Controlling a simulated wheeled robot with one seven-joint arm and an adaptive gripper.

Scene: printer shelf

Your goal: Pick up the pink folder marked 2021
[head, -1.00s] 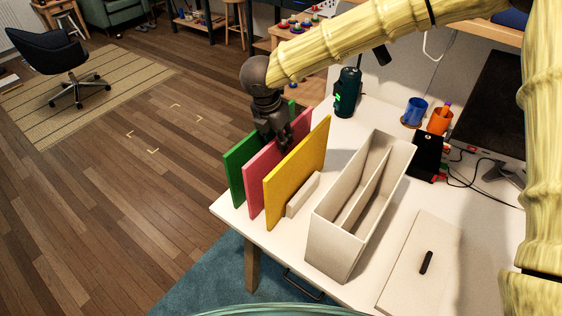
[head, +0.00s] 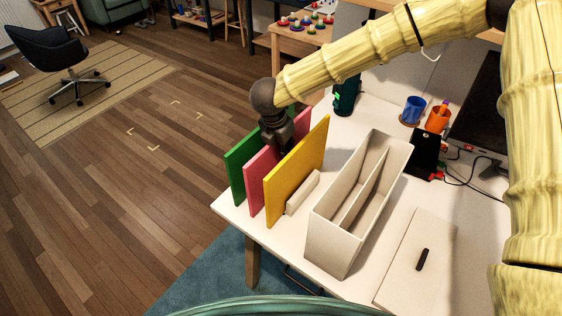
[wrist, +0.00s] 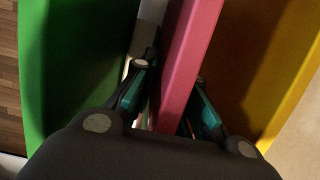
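The pink folder (head: 264,178) stands upright on the white desk between a green folder (head: 236,172) and a yellow folder (head: 292,178). No 2021 mark is legible. My gripper (head: 280,142) is down at the top edge of the pink folder. In the wrist view the pink folder (wrist: 186,60) runs between my gripper's two fingers (wrist: 168,105), one on each side of it. The fingers reach into the gaps beside the green folder (wrist: 70,70) and the yellow folder (wrist: 292,85). The fingertips are partly hidden, and I cannot tell whether they touch the folder.
A white two-slot file box (head: 328,232) stands right of the folders, with a low white block (head: 302,193) between. A lidded white box (head: 405,275) lies further right. A dark green bottle (head: 345,98), blue cup (head: 414,108) and orange cup (head: 438,119) stand behind.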

